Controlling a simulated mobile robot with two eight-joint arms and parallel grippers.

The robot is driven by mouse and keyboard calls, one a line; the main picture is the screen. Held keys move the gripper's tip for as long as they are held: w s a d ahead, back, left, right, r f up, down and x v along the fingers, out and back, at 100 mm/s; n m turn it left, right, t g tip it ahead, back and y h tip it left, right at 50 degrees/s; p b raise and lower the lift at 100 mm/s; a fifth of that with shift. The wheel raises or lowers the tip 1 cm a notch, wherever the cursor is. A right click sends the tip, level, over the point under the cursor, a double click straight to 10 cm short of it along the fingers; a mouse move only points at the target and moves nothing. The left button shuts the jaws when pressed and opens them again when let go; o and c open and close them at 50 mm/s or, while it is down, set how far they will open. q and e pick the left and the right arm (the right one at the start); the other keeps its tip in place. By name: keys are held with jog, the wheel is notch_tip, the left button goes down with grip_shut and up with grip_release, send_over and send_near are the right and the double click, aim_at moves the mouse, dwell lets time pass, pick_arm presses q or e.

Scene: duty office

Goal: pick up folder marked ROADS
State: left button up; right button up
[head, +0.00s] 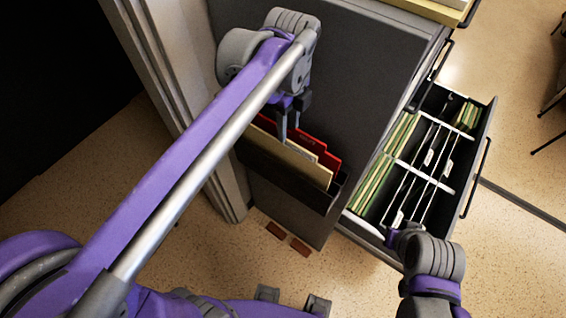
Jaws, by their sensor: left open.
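A dark pocket (284,174) on the side of the grey cabinet holds several upright folders. A cream folder (290,161) stands in front and red folders (330,160) stand behind it. The tab lettering is too small to read, so I cannot tell which one is marked ROADS. My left gripper (288,126) is open, pointing down at the folders' top edges near the pocket's left part. Its fingers hide part of the folders, and I cannot tell whether they touch. My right gripper (397,238) is at the front corner of the open drawer; its fingers are unclear.
The open drawer (484,150) juts out to the right, with green hanging files (386,170) and wire rails inside. The grey cabinet (350,60) carries the pocket. A pale door frame (160,70) stands close on the left.

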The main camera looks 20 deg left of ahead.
aim_at(289, 141)
pick_arm(q)
notch_tip(289, 141, down, 7)
jog(key=shift+w+d+r, duration=0.1)
jog(key=shift+w+r, duration=0.05)
dwell(0.4)
grip_shut()
dwell(1.2)
